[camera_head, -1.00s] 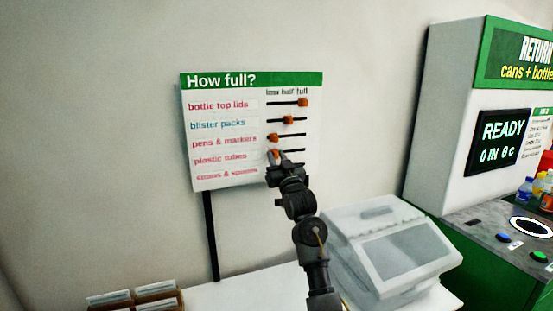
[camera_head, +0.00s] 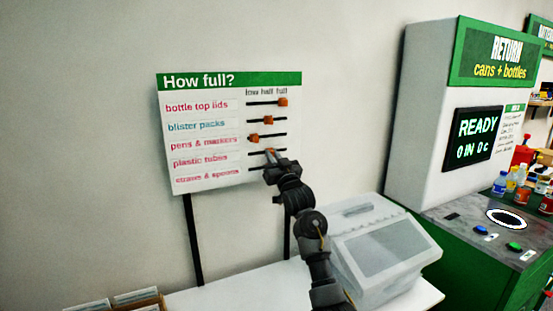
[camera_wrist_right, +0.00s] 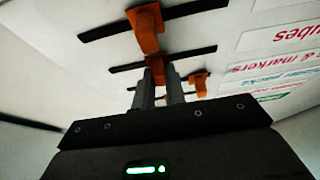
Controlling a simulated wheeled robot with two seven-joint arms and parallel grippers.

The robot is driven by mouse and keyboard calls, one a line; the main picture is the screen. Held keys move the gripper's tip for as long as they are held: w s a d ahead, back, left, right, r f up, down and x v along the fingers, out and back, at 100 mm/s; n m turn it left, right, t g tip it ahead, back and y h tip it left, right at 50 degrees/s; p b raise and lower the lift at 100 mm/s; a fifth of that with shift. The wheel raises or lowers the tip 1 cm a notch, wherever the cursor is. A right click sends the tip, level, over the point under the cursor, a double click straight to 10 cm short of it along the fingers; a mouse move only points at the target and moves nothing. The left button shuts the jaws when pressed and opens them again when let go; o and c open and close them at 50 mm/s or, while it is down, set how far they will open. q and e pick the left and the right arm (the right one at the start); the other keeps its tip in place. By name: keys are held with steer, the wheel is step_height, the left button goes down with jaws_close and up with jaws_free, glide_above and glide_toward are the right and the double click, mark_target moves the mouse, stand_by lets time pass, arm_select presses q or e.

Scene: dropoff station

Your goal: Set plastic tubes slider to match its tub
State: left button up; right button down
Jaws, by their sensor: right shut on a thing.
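The white "How full?" board (camera_head: 180,183) carries rows of orange sliders on black slots, under low, half and full marks. My right gripper (camera_head: 271,160) is at the plastic tubes row, its fingers shut on that orange slider (camera_head: 270,152), which is near the middle of its slot. In the right wrist view the fingers (camera_wrist_right: 160,85) close around the plastic tubes slider (camera_wrist_right: 160,68). The straws & spoons slider (camera_wrist_right: 146,28) shows there; my gripper hides it in the head view. My left gripper and the plastic tubes tub are not in view.
The bottle top lids slider (camera_head: 283,102) is at full, blister packs (camera_head: 268,120) near half, pens & markers (camera_head: 253,138) at low. A grey lidded bin (camera_head: 372,250) stands on the white table at right, beside the return machine (camera_head: 480,145). Tubs (camera_head: 115,302) show at bottom left.

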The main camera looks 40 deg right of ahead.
steer(key=shift+a, duration=0.2)
steer(key=c, duration=1.7)
jaws_free()
steer(key=shift+w, duration=0.1)
steer(key=shift+o, duration=1.3)
steer(key=shift+d, duration=0.1)
arm_select(q)
steer(key=shift+s+a, duration=0.1)
steer(key=shift+s, duration=0.4)
